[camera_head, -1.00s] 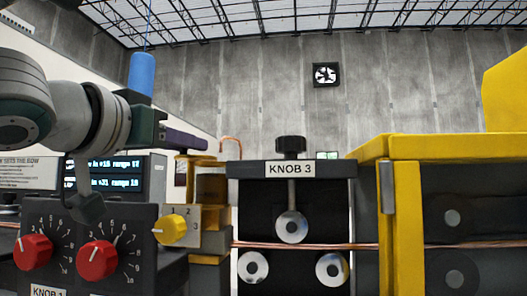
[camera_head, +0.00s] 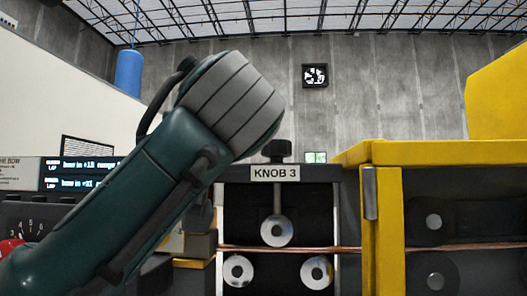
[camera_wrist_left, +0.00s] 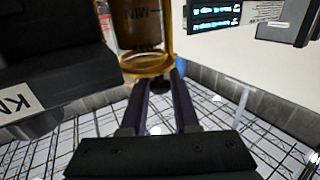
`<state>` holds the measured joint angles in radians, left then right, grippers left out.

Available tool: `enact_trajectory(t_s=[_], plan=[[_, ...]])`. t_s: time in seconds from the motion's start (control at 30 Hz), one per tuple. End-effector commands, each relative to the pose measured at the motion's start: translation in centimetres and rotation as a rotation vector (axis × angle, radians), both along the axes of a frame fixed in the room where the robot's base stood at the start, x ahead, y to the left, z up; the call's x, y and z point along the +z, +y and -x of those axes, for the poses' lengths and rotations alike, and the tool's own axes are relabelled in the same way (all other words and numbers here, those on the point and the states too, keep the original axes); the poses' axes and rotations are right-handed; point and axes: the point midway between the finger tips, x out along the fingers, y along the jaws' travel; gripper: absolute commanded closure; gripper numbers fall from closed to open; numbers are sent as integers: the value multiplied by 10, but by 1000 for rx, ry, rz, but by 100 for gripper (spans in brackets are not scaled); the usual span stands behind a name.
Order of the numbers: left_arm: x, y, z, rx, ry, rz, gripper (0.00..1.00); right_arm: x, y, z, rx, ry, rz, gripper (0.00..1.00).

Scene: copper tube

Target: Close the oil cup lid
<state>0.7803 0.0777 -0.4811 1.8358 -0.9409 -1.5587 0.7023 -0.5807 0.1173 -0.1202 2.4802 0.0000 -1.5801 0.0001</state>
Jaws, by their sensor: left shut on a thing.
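In the left wrist view, which looks upside down, the oil cup (camera_wrist_left: 139,35) shows as a brown-amber cylinder marked MIN. A gold ring (camera_wrist_left: 150,66), at the cup's lid end, sits just in front of the fingertips. My left gripper (camera_wrist_left: 161,92) has its two dark purple fingers on either side of a small dark round knob (camera_wrist_left: 160,84) beside the ring, and is shut on it. I cannot tell from this angle whether the lid lies flat. In the head view my left arm hides the cup and the gripper. My right gripper is not in view.
The KNOB 3 roller unit (camera_head: 273,173) stands right of my left arm, with a copper tube (camera_head: 290,249) running through it. A yellow-framed housing (camera_head: 405,153) stands further right. A red dial (camera_head: 9,246) shows at the far left.

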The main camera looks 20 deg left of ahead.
Motion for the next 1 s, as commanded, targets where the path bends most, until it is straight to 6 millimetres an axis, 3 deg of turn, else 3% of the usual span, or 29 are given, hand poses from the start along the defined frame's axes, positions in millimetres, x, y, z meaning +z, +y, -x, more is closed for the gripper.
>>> enact_trajectory(t_s=[0.57,0.6,0.83,1.0], plan=[[-3,2,-1,35,6,3,100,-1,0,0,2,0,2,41],[-3,2,-1,36,6,3,66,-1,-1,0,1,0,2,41],[-2,1,-1,32,4,2,41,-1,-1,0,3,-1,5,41],[-1,0,-1,28,1,1,41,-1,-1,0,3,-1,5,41]])
